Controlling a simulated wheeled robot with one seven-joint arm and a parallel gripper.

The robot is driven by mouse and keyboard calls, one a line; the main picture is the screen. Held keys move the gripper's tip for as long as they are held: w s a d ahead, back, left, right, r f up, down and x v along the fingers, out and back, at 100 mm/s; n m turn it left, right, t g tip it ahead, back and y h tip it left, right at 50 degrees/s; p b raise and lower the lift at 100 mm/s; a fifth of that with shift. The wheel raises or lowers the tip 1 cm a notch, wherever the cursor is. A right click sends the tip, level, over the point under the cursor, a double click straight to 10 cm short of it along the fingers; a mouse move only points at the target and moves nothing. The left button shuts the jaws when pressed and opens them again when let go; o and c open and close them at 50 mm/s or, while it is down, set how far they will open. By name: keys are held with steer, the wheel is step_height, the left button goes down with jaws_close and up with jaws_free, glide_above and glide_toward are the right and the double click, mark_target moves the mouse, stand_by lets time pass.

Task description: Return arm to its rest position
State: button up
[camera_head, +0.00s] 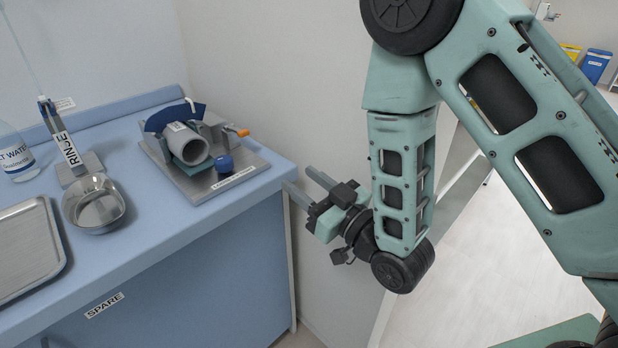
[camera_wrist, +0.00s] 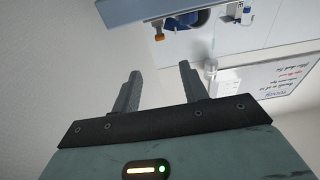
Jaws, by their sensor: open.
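My gripper (camera_head: 305,186) is at the right end of the blue counter in the head view, beside its corner and low against the pale wall. Its two grey fingers point left toward the counter edge. In the wrist view, the fingers (camera_wrist: 160,88) stand apart with nothing between them. My green arm (camera_head: 402,160) is bent, reaching down from the upper right of the head view. From the head view I cannot tell whether a fingertip touches the counter edge.
The blue counter (camera_head: 150,250) holds a clamp fixture (camera_head: 205,155) with a grey cylinder, a steel bowl (camera_head: 94,203), a metal tray (camera_head: 28,250), a rinse stand (camera_head: 68,150) and a water bottle (camera_head: 14,155). Open floor (camera_head: 480,260) lies at the right.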

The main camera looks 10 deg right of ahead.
steer(key=shift+s+d, duration=0.2)
steer(key=shift+s, duration=0.05)
stand_by(0.3)
steer(key=s+d+r+g+h+p, duration=0.2)
steer(key=s+r+g+h+p, duration=0.2)
steer(key=s+g, duration=0.4)
steer(key=s+d+r+g+h+p, duration=0.2)
steer(key=s+r+g+h+p, duration=0.2)
steer(key=s, duration=1)
step_height(320, 180, up, 2)
steer(key=g+h, duration=0.2)
steer(key=g, duration=0.2)
steer(key=shift+s+d+r+n, duration=0.15)
steer(key=shift+s+d+n, duration=0.05)
steer(key=shift+d+n, duration=0.2)
